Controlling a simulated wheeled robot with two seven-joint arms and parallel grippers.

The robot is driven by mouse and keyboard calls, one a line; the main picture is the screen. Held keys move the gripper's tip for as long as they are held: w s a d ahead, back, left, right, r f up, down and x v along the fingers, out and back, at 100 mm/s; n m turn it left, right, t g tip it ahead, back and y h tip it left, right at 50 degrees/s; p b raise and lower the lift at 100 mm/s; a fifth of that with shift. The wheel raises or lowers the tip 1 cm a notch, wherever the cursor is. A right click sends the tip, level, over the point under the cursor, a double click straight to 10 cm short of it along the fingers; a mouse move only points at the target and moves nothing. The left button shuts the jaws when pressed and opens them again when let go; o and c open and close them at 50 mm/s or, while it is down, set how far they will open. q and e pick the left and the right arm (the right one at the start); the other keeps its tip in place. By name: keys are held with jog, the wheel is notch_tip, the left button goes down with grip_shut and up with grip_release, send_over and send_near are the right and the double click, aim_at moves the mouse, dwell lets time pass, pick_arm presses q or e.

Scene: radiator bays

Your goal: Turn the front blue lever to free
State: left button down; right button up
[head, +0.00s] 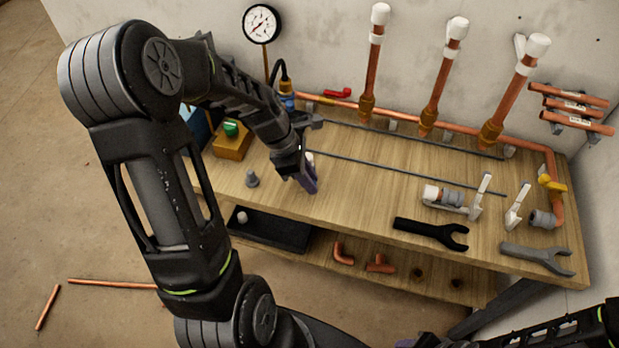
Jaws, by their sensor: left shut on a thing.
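My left gripper (308,181) is low over the left part of the bench, its fingers pointing down. It is shut on a small pale-topped piece (310,157), mostly hidden by the fingers; I cannot tell what it is. I cannot make out a blue lever clearly; the gripper and forearm hide part of the bench. A small blue part (287,87) shows on the fitting under the round gauge (261,24). My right gripper (422,341) is partly visible at the bottom edge, and its opening cannot be judged.
Copper pipes with white caps (447,75) rise behind the bench (370,200). A red lever (338,93) and a yellow lever (551,183) sit on the pipework. A grey plug (252,179), black tray (268,231), black wrench (431,232) and grey wrench (540,257) lie nearby.

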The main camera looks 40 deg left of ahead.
pick_arm(q)
jog(key=shift+s+a+m, duration=0.1)
jog(key=shift+a+m, duration=0.15)
jog(key=shift+m, duration=0.25)
jog(key=shift+s+a+m+g+h, duration=0.3)
jog(key=shift+a+m+g, duration=0.1)
jog(key=shift+m, duration=0.4)
jog(key=shift+s+a+m+g, duration=0.15)
jog(key=shift+a+m+g, duration=0.2)
jog(key=shift+m, duration=0.4)
jog(key=shift+s+a+m+g, duration=0.1)
jog(key=shift+a+m+g, duration=0.2)
jog(key=shift+m, duration=0.45)
jog(key=shift+s+a+m+g+p, duration=0.15)
jog(key=shift+a+m+g, duration=0.25)
jog(key=shift+m, duration=0.4)
jog(key=shift+w+a+m+g+p, duration=0.15)
jog(key=shift+a+m, duration=0.35)
jog(key=shift+m, duration=0.3)
jog(key=shift+a+m+g, duration=0.25)
jog(key=shift+a+m, duration=0.15)
jog(key=shift+m, duration=0.35)
jog(key=shift+a+m+g, duration=0.25)
jog(key=shift+a+m, duration=0.1)
jog(key=shift+m, duration=0.4)
jog(key=shift+a, duration=0.1)
jog(key=c, duration=1.5)
grip_release()
jog(key=shift+c, duration=0.2)
